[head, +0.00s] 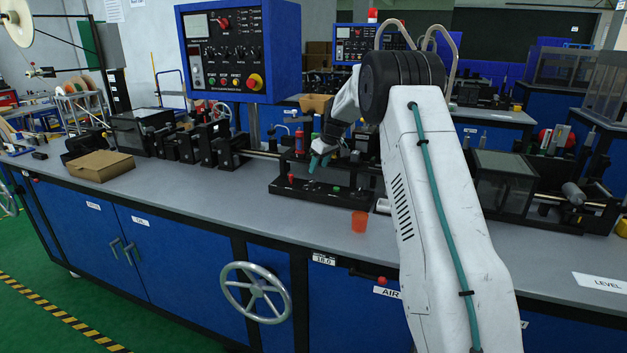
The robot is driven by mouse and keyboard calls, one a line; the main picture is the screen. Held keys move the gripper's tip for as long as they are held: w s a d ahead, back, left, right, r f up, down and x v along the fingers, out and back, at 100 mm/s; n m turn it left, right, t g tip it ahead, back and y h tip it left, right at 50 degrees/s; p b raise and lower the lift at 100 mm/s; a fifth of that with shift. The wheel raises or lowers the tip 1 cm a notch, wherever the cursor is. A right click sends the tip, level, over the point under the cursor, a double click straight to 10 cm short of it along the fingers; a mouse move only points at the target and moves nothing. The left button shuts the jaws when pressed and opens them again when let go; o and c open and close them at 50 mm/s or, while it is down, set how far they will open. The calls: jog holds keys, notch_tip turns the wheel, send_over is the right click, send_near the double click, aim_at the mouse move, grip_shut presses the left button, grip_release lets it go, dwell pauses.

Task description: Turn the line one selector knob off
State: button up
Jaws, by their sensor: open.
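A blue control box (291,45) stands on a post above the bench at upper left. Its dark face carries a red knob (223,22) near the top, a row of small black knobs (240,52) and a red button on a yellow base (254,82). The labels are too small to read, so I cannot tell which knob is the line one selector or its setting. My gripper (318,152) is open, low and right of the box, in front of the bench machinery. It is apart from the knobs; its fingertips are partly hard to make out.
A handwheel (256,292) juts from the blue front. A second blue panel (354,43) stands behind. The air left of my gripper looks clear.

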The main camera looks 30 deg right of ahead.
aim_at(313, 181)
jog(key=x, duration=0.7)
jog(key=shift+f, duration=0.2)
jog(key=c, duration=1)
